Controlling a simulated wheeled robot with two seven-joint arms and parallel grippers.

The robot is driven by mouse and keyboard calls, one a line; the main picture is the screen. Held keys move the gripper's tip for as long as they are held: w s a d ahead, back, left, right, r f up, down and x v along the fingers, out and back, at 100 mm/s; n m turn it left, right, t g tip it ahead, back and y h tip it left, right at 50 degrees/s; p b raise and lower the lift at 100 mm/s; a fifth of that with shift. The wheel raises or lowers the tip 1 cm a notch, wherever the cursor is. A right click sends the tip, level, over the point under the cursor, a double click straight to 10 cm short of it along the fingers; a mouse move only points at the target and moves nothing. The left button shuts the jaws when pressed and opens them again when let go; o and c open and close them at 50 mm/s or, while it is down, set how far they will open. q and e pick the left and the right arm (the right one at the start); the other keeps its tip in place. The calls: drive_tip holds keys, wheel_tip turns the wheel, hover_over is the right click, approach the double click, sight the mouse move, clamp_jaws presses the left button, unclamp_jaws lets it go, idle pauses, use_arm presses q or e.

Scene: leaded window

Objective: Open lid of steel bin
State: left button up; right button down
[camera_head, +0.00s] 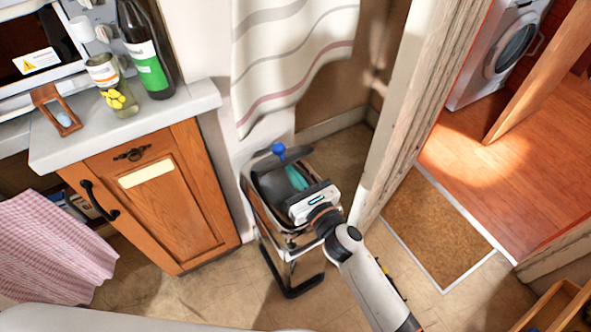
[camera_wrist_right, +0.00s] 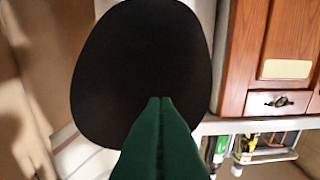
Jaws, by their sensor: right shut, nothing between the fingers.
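The steel bin (camera_head: 283,238) stands on the floor right of the wooden cabinet, with shiny sides and a dark base. Its dark lid (camera_head: 268,187) is at the top, with a blue knob-like piece (camera_head: 278,150) at its far edge. How far the lid is raised is hard to tell. My right gripper (camera_head: 297,178) is over the bin top, its teal fingers shut and empty against the dark lid. In the right wrist view the fingers (camera_wrist_right: 160,100) overlap the dark oval lid (camera_wrist_right: 140,60); contact cannot be told. My left gripper is not in view.
The wooden cabinet (camera_head: 172,205) with a pale counter (camera_head: 190,105) is left of the bin. A striped curtain (camera_head: 290,60) hangs behind it. A door frame (camera_head: 410,90) stands close on the right, with a brown mat (camera_head: 437,225) beyond. Tiled floor is free in front.

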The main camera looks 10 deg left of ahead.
sight(282, 153)
drive_tip(key=w+r+p, duration=0.1)
drive_tip(key=p, duration=0.3)
drive_tip(key=w+a+r+g+h+p, duration=0.1)
drive_tip(key=r+p, duration=0.1)
drive_tip(key=p, duration=0.2)
drive_tip(key=w+a+r+g+p, duration=0.1)
drive_tip(key=r+p, duration=0.1)
drive_tip(key=p, duration=0.1)
drive_tip(key=shift+a+r+h+p, duration=0.1)
drive_tip(key=shift+a+h+p, duration=0.2)
drive_tip(key=shift+p, duration=0.1)
drive_tip(key=shift+w+a+p, duration=0.1)
drive_tip(key=shift+w+p, duration=0.2)
drive_tip(key=shift+w+a+r, duration=0.1)
drive_tip(key=shift+w+a, duration=0.15)
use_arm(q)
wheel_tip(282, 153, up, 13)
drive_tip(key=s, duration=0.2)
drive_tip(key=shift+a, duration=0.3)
use_arm(e)
drive_tip(key=shift+w+a+r, duration=0.45)
drive_tip(key=shift+w+a, duration=0.15)
drive_tip(key=shift+w, duration=0.1)
drive_tip(key=shift+w+a+r, duration=0.45)
drive_tip(key=shift+w+a, duration=0.1)
drive_tip(key=shift+w, duration=0.15)
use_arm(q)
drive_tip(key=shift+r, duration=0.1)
